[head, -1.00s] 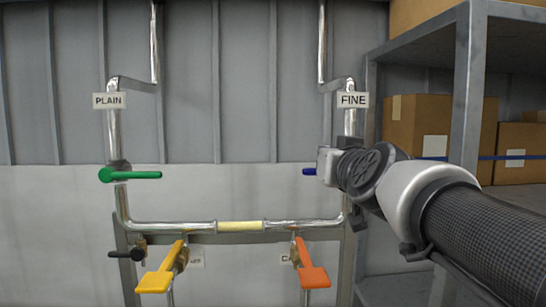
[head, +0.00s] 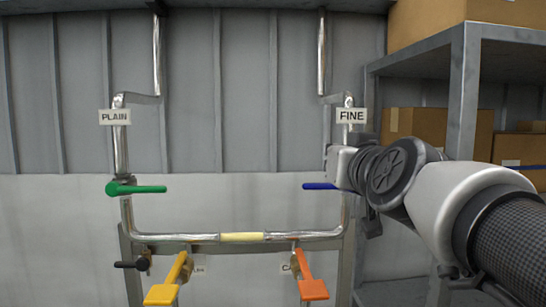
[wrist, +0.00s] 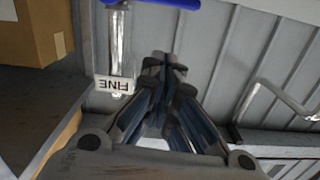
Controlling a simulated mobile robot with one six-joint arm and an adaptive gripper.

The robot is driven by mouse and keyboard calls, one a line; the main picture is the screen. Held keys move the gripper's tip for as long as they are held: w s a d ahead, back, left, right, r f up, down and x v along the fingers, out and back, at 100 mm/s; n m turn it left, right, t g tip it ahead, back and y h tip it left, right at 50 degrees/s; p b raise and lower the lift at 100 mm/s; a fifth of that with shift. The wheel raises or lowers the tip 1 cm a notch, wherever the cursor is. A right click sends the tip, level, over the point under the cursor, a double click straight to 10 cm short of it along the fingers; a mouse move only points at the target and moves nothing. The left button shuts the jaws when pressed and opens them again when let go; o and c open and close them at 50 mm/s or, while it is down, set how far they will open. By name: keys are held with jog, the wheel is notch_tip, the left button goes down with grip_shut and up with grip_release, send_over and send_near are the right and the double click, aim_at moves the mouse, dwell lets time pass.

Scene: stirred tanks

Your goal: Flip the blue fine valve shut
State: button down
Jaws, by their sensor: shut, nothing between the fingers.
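The blue fine valve handle (head: 320,186) points left, level, off the right-hand pipe under the FINE label (head: 351,116). Its right end and pivot are hidden behind my wrist in the head view. In the wrist view the blue handle (wrist: 165,3) shows at the top edge, and the FINE label (wrist: 115,84) appears upside down. My gripper (wrist: 165,62) is shut and empty, its fingertips together below the blue handle in that picture, with a visible gap between them. The fingers are hidden in the head view.
A green handle (head: 136,188) points right on the PLAIN pipe. Yellow (head: 168,282) and orange (head: 308,280) handles and a black knob (head: 131,265) sit lower. A metal shelf (head: 462,95) with cardboard boxes (head: 432,135) stands close on the right.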

jog(key=s, duration=0.5)
jog(key=shift+s+d, duration=0.15)
